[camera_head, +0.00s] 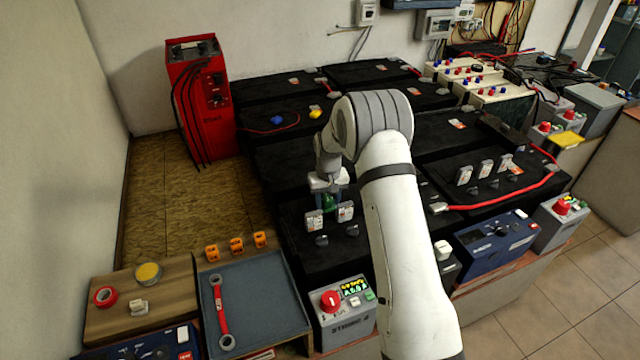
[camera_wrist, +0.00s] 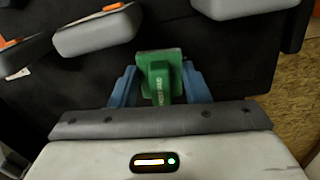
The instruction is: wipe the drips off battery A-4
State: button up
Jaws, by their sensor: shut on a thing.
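My gripper (camera_head: 328,198) is low over a black battery block (camera_head: 290,215) near the middle of the head view. Its blue fingers are shut on a green block (camera_wrist: 160,75) with lettering too small to read. The green block also shows in the head view (camera_head: 329,202), between the fingers and just behind two small pale tagged parts on the battery. I cannot tell whether it touches the battery top. I cannot read A-4 on any battery, and I see no drips. My arm hides part of the battery row.
Tagged parts (camera_head: 314,220) stand close in front of my gripper. A red cabinet (camera_head: 203,95) is at the back left. A blue-grey tray (camera_head: 255,290) holds a red wrench-like tool (camera_head: 221,312). A red cable (camera_head: 500,203) crosses the right batteries. Bare floor lies at left.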

jog(key=shift+s+a, duration=0.2)
jog(key=shift+a, duration=0.4)
jog(key=shift+s+a, duration=0.15)
jog(key=shift+a, duration=0.4)
notch_tip(320, 180, up, 3)
jog(key=shift+w+p, duration=0.1)
jog(key=shift+p, duration=0.35)
jog(key=shift+r, duration=0.3)
notch_tip(320, 180, up, 5)
jog(key=p, duration=0.2)
jog(key=shift+f+p, duration=0.1)
jog(key=shift+p, duration=0.2)
